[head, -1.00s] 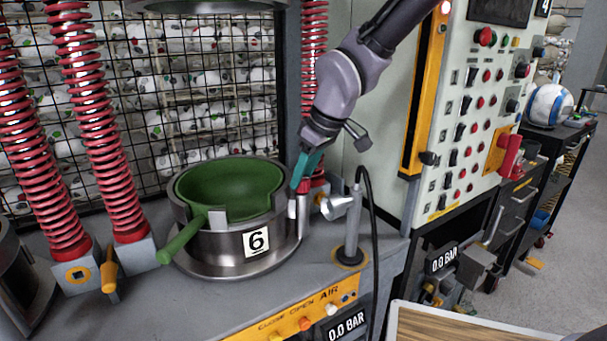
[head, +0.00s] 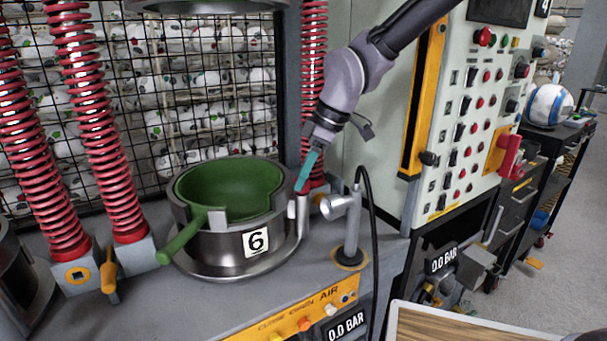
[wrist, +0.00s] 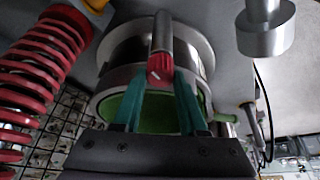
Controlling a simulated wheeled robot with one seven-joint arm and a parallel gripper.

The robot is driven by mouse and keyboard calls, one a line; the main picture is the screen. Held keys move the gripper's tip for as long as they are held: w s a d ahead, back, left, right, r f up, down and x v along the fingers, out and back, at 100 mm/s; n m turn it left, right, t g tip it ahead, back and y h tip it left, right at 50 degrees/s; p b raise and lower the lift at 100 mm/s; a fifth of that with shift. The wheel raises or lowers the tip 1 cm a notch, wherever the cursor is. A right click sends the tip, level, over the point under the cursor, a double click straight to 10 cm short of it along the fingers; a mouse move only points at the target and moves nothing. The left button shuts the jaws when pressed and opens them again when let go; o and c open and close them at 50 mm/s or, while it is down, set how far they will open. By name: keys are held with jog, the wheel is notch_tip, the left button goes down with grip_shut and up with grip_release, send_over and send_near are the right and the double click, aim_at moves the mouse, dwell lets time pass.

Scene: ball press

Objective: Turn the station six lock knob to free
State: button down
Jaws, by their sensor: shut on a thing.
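The station six mould (head: 228,238) is a round steel ring with a green inside and a "6" label. A slim metal post (head: 303,208) stands at its right edge. My gripper (head: 299,189) points down at the top of this post, its teal fingers close together. In the wrist view, the red lock knob (wrist: 160,68) has a small white mark and sits at the end of the post, between the tips of my gripper (wrist: 158,76). My gripper is shut on the knob.
Red springs (head: 100,130) stand left of the mould, and another is behind my gripper. A silver nozzle on a stand (head: 350,225) with a black cable is close on the right. A control panel (head: 470,130) stands farther right. A green handle (head: 180,240) sticks out front left.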

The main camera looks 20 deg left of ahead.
dwell(0.4)
jog(key=shift+c, duration=2.2)
grip_release()
jog(key=v, duration=1.1)
jog(key=shift+f, duration=0.1)
